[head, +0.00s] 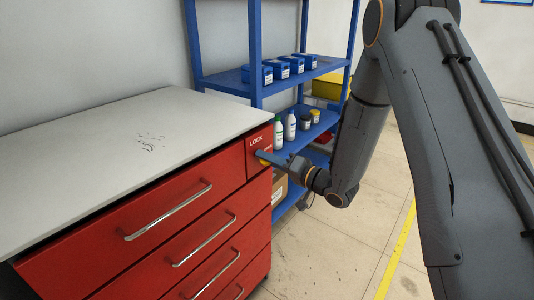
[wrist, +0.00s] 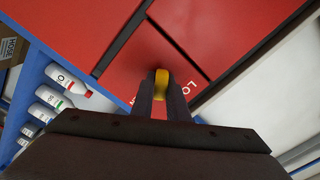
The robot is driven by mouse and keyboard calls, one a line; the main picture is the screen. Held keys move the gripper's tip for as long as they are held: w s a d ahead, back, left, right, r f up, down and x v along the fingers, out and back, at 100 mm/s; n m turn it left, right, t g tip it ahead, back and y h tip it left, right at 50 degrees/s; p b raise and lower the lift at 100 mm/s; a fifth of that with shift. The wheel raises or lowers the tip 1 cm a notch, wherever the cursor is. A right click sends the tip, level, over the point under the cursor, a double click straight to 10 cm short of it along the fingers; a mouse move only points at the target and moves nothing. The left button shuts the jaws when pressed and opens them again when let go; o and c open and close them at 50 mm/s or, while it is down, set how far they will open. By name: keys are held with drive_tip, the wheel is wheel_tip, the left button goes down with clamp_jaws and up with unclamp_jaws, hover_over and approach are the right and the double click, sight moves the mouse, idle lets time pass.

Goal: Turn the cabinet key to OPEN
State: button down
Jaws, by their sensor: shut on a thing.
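The red cabinet (head: 160,235) stands on the left in the head view, with a panel marked LOCK (head: 257,141) at its upper right corner. A yellow key (wrist: 161,82) sits at this panel in the wrist view. My gripper (head: 264,156) reaches the panel from the right. In the wrist view my gripper (wrist: 160,98) has its two fingers shut on the key, one on each side. The fingers hide part of the key and the lock around it. An OPEN mark cannot be made out, and the lettering in the wrist view is partly cut off.
A blue shelf rack (head: 225,80) stands close behind the cabinet, with blue bins (head: 283,69) and white bottles (head: 290,127) on it. The cabinet's grey top (head: 100,130) is mostly bare. Drawer handles (head: 170,212) stick out in front. Open floor (head: 330,250) lies to the right.

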drive_tip(key=m+p, duration=0.2)
drive_tip(key=m, duration=0.2)
drive_tip(key=shift+f+m+p, duration=0.15)
drive_tip(key=shift+m+p, duration=0.6)
drive_tip(key=shift+m, duration=0.65)
drive_tip(key=c, duration=1.8)
unclamp_jaws()
drive_tip(key=shift+o, duration=0.2)
drive_tip(key=b+v, duration=0.1)
drive_tip(key=v, duration=0.7)
